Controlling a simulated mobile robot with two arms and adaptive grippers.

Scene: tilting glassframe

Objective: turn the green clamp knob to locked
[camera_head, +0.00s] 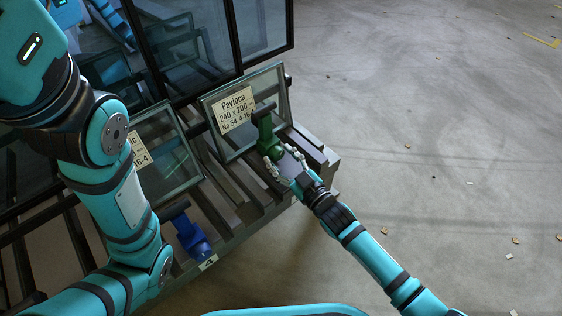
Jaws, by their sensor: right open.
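The green clamp knob (268,138) stands at the front of the right-hand glass frame (248,110), whose label reads "Pavioca 240 x 200". A dark clamp arm reaches from its top toward the frame. My right gripper (275,168) is open at the lower front of the green clamp, its fingers close beside the green part. I cannot tell whether they touch it. My left arm comes in from the left, and its gripper is not in view.
A blue clamp (192,236) stands on the slatted rack (222,205) at left, before a second glass frame (165,155). Tall dark-framed panes (188,45) rise behind. The concrete floor (440,120) at right is open, with small scattered scraps.

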